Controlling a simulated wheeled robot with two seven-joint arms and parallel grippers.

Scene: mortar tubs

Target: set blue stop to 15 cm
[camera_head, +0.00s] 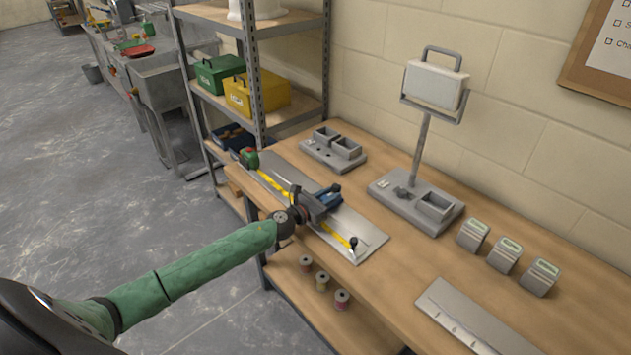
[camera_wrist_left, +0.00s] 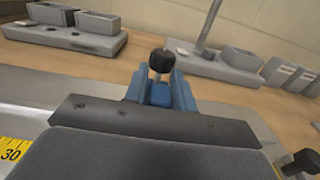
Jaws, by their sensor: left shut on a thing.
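The blue stop (camera_head: 329,196) sits on a long grey metal plate (camera_head: 345,222) with a yellow scale (camera_head: 333,234) along its front side. My left gripper (camera_head: 312,207) is at the stop, shut on it. In the left wrist view the blue stop (camera_wrist_left: 158,90) rises beyond the dark gripper parts, with a black knob (camera_wrist_left: 162,61) on top. The number 30 shows on the yellow scale (camera_wrist_left: 11,153) at the lower left there. The stop's exact reading is hidden. My right gripper is not in view.
A green block (camera_head: 250,158) is at the plate's far end and a black knob (camera_head: 353,242) near its close end. Several grey boxes (camera_head: 504,255) and a ruler plate (camera_head: 470,318) lie right.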

